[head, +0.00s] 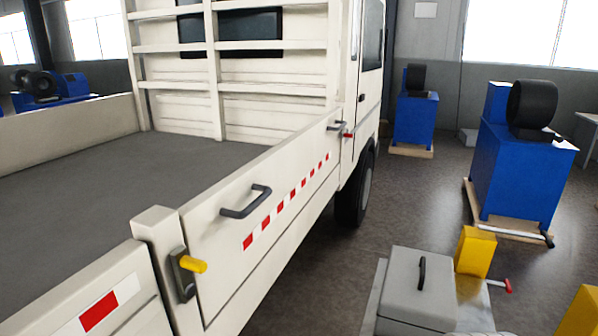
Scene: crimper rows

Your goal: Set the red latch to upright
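A small red latch (347,135) sits at the far end of the white truck's side panel (275,205), close to the cab. Its red grip appears to stick out sideways to the right, but it is too small to tell its exact angle. A yellow latch (194,265) on a dark plate sits at the panel's near end, its grip sticking out roughly level to the right. My gripper is not in the head view.
A grey box (415,290) with a dark handle, a yellow block (475,252) and a red-tipped lever (508,286) stand at the lower right. Blue machines (515,165) stand further back. Open floor (415,195) runs beside the truck.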

